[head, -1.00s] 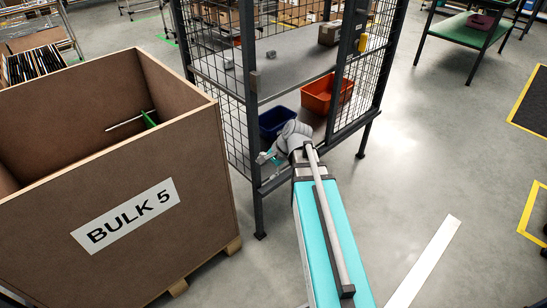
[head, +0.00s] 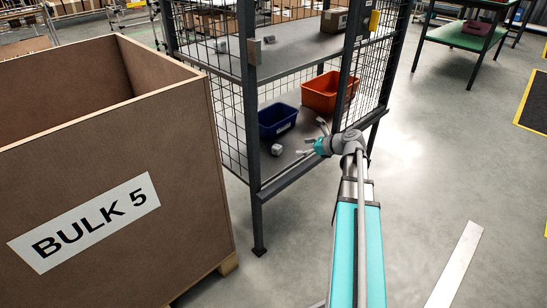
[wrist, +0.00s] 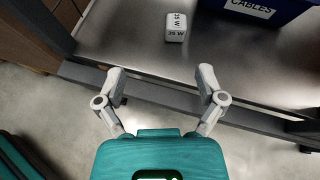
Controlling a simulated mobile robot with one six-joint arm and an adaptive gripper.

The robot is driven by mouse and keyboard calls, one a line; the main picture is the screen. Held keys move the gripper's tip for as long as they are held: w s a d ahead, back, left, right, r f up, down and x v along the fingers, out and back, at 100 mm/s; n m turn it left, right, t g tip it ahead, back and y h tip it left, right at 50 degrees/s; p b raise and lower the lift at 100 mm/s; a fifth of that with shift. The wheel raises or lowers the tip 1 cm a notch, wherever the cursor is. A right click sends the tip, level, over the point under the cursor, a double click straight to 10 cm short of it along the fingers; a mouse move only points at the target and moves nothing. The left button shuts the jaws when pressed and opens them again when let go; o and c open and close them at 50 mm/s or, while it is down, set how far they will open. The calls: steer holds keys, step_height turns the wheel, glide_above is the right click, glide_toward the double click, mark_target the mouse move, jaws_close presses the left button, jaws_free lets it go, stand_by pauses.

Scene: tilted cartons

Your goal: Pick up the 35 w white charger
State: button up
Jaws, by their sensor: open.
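The white charger (wrist: 175,28) lies on the grey lower shelf (wrist: 120,40) in the wrist view. Its faces are marked "35 W". It also shows in the head view as a small pale block (head: 277,150) in front of the blue bin. My gripper (wrist: 161,75) is open and empty, its fingers spread wide. The charger is beyond the fingertips, near the top of the wrist view and slightly right of the middle between them. In the head view my gripper (head: 311,138) is at the shelf's front, right of the charger.
A blue bin (head: 278,120) marked "CABLES" and an orange bin (head: 325,92) stand on the same shelf. A dark post (head: 250,120) and the shelf's front rail (wrist: 180,103) border the opening. A large brown crate (head: 175,150) marked "BULK 5" stands left.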

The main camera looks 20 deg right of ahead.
steer(key=shift+w+d+f+m+t+b, duration=0.2)
steer(key=shift+d+m, duration=0.15)
steer(key=shift+d, duration=0.15)
steer(key=shift+w+d+f+m+t+b, duration=0.1)
steer(key=shift+d+m+t, duration=0.1)
steer(key=shift+d+m, duration=0.25)
steer(key=shift+w, duration=0.1)
steer(key=b, duration=0.3)
glide_toward(276, 146)
steer(key=x, duration=0.2)
steer(key=shift+w+a+f, duration=0.1)
steer(key=shift+w+f, duration=0.1)
steer(key=shift+w, duration=0.15)
steer(key=shift+w+a+f, duration=0.15)
steer(key=shift+w+a, duration=0.2)
steer(key=shift+w, duration=0.1)
